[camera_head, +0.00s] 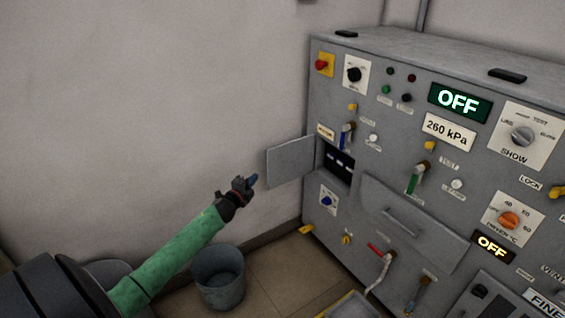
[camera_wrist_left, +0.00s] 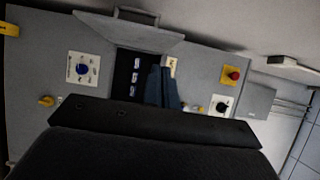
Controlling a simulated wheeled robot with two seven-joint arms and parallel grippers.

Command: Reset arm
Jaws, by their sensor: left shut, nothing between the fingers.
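My left gripper (camera_head: 253,180) is shut and empty in the head view. It is in front of the grey wall, left of the machine's open small door (camera_head: 291,161). In the left wrist view its blue-grey fingers (camera_wrist_left: 161,87) lie together and overlap the dark opening behind them. The grey control machine (camera_head: 330,229) stands to the right of the gripper. Its small door hangs open to the left, beside a dark recess (camera_head: 338,164) with several switches. The gripper appears apart from the door. My right gripper is in neither view.
A grey bucket (camera_head: 218,277) stands on the floor below my left forearm. The machine's front carries a red button (camera_head: 321,64), an orange knob (camera_head: 509,220), a green-handled lever (camera_head: 415,179) and a drawer-like panel with a handle (camera_head: 403,221). Free space lies along the wall at left.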

